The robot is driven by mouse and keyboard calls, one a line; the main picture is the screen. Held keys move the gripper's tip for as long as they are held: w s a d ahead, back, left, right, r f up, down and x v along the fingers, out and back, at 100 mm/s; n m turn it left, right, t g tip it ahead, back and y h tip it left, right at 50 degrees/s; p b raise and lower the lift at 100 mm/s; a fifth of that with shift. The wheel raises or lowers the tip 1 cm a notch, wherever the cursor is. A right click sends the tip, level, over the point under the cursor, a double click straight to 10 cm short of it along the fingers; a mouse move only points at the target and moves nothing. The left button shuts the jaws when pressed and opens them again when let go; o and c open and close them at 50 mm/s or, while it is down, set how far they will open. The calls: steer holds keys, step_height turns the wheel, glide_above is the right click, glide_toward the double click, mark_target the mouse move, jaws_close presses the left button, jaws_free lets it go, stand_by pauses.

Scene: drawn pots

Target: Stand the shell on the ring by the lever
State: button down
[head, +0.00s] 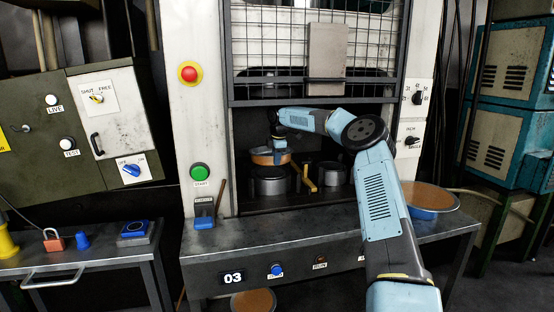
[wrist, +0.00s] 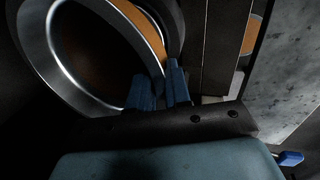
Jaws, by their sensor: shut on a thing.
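The shell (head: 265,158) is a shallow, orange-brown round dish. My gripper (head: 277,147) is shut on its rim from above, at the right part of the shell. The shell is over the left grey metal ring (head: 270,186) inside the press opening; whether it touches the ring I cannot tell. The yellow lever (head: 307,180) stands just right of this ring, with a second grey ring (head: 334,176) beyond it. In the wrist view, the two blue fingers (wrist: 160,88) close at a curved rim with brown-orange surface (wrist: 95,50); the shell's far underside is hidden.
A wire guard (head: 300,50) hangs above the opening, and white posts flank it. The bench front is clear.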

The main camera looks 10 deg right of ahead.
steer(key=shift+a+r, duration=0.1)
steer(key=shift+f, duration=2.85)
steer(key=shift+f, duration=0.15)
steer(key=c, duration=1)
jaws_free()
steer(key=v, duration=0.5)
steer(key=s+d, duration=0.1)
steer(key=s, duration=1.1)
